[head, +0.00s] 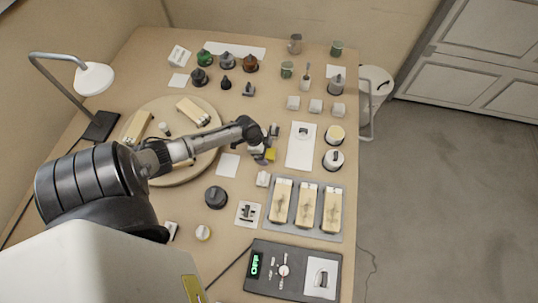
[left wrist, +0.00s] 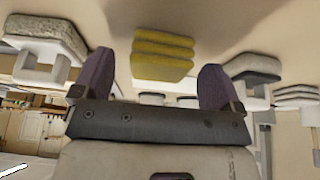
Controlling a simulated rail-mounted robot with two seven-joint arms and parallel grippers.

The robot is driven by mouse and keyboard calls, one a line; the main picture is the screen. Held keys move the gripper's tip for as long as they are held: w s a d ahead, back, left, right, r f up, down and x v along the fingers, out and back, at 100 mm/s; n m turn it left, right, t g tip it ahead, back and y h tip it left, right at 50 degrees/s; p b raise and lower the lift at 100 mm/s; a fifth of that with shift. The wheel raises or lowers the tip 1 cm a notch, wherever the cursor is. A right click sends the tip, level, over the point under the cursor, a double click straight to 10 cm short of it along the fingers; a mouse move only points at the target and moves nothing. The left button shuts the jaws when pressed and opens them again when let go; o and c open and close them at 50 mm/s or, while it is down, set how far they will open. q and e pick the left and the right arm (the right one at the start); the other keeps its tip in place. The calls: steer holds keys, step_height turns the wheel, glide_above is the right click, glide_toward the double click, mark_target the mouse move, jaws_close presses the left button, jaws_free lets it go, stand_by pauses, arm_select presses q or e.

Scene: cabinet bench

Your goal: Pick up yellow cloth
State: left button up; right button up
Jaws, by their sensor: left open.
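The yellow cloth (head: 270,155) is a small folded yellow piece near the middle of the bench, partly hidden by my left gripper (head: 265,146). In the left wrist view the cloth (left wrist: 163,56) shows as a stack of yellow layers beyond the two dark fingertips. The left gripper (left wrist: 155,78) is open, with one finger to each side of the cloth in that picture. I cannot tell whether the fingers touch it. My right gripper is not in view.
A round wooden board (head: 205,158) with pale blocks lies under my left arm. White cards, such as the large one (head: 301,145), lie around the cloth. A grey tray (head: 304,236) holds three pale blocks. A lamp (head: 93,80) stands at the left.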

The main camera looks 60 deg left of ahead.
mark_target(273, 154)
arm_select(q)
steer(key=shift+w+d+f, duration=0.1)
steer(key=shift+w+f, duration=0.05)
steer(key=shift+f, duration=0.5)
steer(key=c, duration=1)
steer(key=shift+r, duration=0.55)
steer(key=r, duration=0.2)
steer(key=d+r+p, duration=0.1)
steer(key=shift+w+r, duration=0.2)
steer(key=shift+r, duration=0.2)
steer(key=w+d+r+p, duration=0.1)
steer(key=w+d+r, duration=0.2)
steer(key=d+r, duration=0.3)
steer(key=d, duration=0.4)
steer(key=shift+w, duration=0.2)
